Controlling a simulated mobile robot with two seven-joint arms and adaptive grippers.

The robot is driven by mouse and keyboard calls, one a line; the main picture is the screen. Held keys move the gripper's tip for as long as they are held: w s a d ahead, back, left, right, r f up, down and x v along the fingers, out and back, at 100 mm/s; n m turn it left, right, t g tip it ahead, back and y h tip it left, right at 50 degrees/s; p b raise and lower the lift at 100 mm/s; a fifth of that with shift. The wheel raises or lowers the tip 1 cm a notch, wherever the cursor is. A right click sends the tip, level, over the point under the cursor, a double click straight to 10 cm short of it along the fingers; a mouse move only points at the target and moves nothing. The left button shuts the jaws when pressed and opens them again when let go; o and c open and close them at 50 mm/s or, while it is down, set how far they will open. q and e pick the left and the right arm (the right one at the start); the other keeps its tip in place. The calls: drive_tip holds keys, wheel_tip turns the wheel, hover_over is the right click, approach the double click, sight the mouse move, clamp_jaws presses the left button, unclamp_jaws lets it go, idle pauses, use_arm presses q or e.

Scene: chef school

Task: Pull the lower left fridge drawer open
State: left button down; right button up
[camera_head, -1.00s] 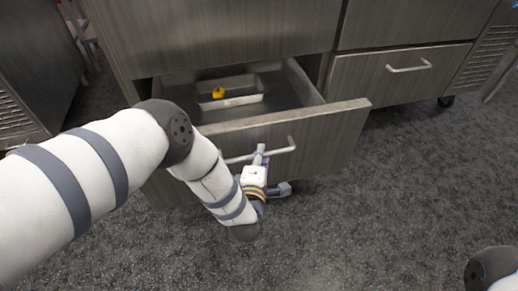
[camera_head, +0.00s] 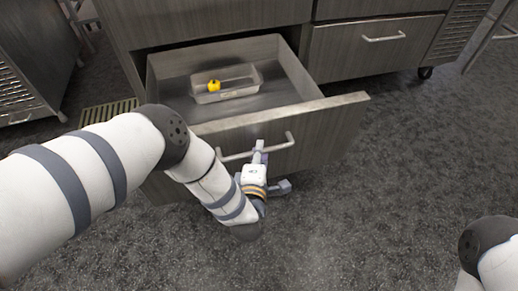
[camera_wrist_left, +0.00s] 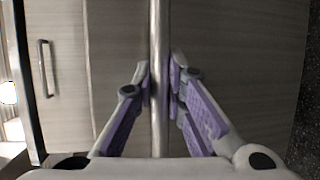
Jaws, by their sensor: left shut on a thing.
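The lower left fridge drawer (camera_head: 310,135) is pulled well out from the grey wood-grain cabinet, and its inside shows. Its bar handle (camera_head: 278,146) runs across the front panel. My left gripper (camera_head: 259,152) is at the handle in the head view. In the left wrist view, my left gripper (camera_wrist_left: 160,82) has its purple-padded fingers on both sides of the handle bar (camera_wrist_left: 159,30), shut on it. My right gripper is out of view; only part of my right arm shows at the lower right.
Inside the drawer lies a clear tray (camera_head: 240,92) with a yellow object (camera_head: 214,86) in it. The closed lower right drawer (camera_head: 350,48) has its own handle (camera_head: 384,37). A floor grate (camera_head: 108,111) lies left of the drawer. Dark carpet in front is free.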

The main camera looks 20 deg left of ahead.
use_arm(q)
drive_tip(key=c, duration=1.6)
unclamp_jaws()
drive_tip(key=v, duration=1.2)
drive_tip(key=shift+d, duration=0.1)
